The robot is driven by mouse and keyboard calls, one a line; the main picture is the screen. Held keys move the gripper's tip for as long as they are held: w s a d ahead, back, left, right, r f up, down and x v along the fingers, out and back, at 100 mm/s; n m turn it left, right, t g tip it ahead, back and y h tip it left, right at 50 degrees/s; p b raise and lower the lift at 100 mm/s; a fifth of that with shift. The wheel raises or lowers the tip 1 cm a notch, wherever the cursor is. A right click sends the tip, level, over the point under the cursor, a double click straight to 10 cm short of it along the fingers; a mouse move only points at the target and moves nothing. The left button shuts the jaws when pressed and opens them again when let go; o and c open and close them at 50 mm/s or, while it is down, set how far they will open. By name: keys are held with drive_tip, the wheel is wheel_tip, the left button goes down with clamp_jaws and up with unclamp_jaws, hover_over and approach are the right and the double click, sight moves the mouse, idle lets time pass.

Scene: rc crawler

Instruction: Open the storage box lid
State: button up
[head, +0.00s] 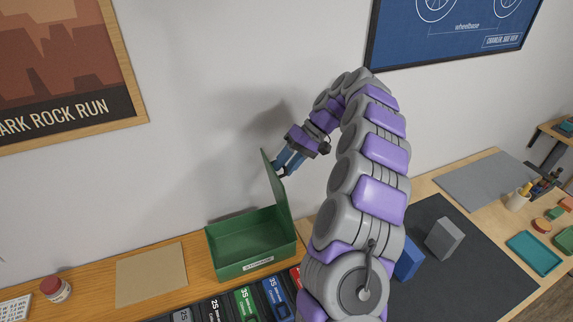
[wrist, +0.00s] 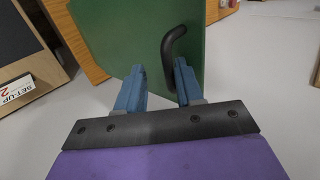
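The green storage box (head: 251,269) stands on the wooden bench against the wall, with its inside visible and empty-looking. Its lid (head: 273,178) stands raised, roughly upright, at the box's right side. My gripper (head: 286,166) is at the upper right face of the lid. In the wrist view the lid (wrist: 128,35) is a green panel with a black curved handle (wrist: 172,45). My gripper's blue fingers (wrist: 157,85) are spread apart, with the handle's lower end near the right finger. I cannot tell whether that finger touches the handle or lid.
A brown board (head: 151,276) lies left of the box, and a small jar (head: 55,289) stands further left. Several labelled battery packs (head: 246,303) stand in front of the box. A grey block (head: 444,238) and blue block (head: 408,258) sit on a dark mat to the right.

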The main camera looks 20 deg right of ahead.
drive_tip(key=shift+r, duration=0.1)
drive_tip(key=p+v, duration=1.7)
idle(0.5)
drive_tip(key=shift+w+d+p, duration=0.1)
drive_tip(key=shift+p, duration=0.2)
idle(0.4)
